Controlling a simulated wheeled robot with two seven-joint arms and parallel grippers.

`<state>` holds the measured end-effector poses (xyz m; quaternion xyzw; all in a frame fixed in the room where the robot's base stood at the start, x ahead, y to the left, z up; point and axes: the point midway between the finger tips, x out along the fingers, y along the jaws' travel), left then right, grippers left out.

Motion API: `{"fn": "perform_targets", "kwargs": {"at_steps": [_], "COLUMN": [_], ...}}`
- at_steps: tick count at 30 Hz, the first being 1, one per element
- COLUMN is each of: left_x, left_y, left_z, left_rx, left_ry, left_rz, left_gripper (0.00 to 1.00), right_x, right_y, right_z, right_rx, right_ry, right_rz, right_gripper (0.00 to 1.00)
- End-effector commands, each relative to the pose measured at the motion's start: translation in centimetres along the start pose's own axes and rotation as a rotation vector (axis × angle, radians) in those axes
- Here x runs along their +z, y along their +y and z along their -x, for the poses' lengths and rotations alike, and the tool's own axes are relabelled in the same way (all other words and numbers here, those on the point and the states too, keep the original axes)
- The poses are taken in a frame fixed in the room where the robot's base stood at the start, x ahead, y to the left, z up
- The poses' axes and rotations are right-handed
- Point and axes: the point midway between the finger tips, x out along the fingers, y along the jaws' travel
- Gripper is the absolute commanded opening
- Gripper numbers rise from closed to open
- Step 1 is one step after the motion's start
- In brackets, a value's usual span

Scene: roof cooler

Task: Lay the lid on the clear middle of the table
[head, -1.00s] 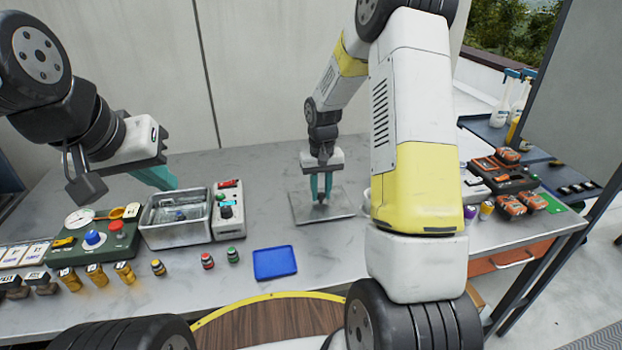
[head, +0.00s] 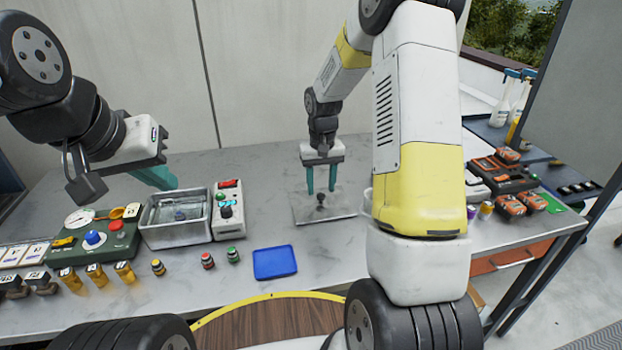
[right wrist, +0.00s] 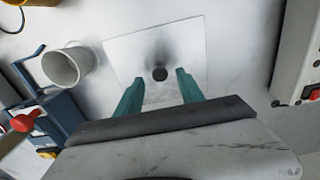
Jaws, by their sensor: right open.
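The lid (head: 338,210) is a flat grey square plate with a dark round knob at its centre. It lies flat on the middle of the grey table. It also shows in the right wrist view (right wrist: 126,52), with the knob between and just beyond the fingertips. My right gripper (head: 321,191) is open above the lid, its two teal fingers apart on either side of the knob and not touching it. The right wrist view shows the same open fingers (right wrist: 158,82). My left gripper (head: 155,178) hangs over the table's left part, above the metal bath; its finger gap is not clear.
An open metal bath (head: 177,237) and a grey control box (head: 229,212) stand left of the lid. A blue tray (head: 275,262) lies in front. A white cup (right wrist: 68,67) stands close beside the lid. Table behind the lid is bare.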

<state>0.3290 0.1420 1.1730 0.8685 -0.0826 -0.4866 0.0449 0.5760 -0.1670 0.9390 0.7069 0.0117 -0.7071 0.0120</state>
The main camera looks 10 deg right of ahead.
Motion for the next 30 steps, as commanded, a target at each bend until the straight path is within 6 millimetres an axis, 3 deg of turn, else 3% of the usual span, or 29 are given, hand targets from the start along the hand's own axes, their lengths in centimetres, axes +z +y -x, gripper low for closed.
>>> {"fn": "perform_targets", "kwargs": {"at_steps": [9, 20, 23, 30], "left_x": [0.0, 0.0, 0.0, 0.0], "left_y": [0.0, 0.0, 0.0, 0.0], "left_z": [0.0, 0.0, 0.0, 0.0], "left_rx": [0.0, 0.0, 0.0, 0.0], "left_ry": [0.0, 0.0, 0.0, 0.0], "left_rz": [0.0, 0.0, 0.0, 0.0], "left_gripper": [0.0, 0.0, 0.0, 0.0], "right_x": [0.0, 0.9, 2.9, 10.6], "right_y": [0.0, -0.1, -0.3, -1.3], "right_z": [6.9, 11.4, 14.0, 20.6], "right_rx": [0.0, -0.007, -0.018, -0.067], "right_ry": [0.004, 0.028, 0.078, 0.246], "right_rz": [0.0, 0.002, 0.004, 0.01], "right_gripper": [0.45, 0.45, 0.45, 0.45]}}
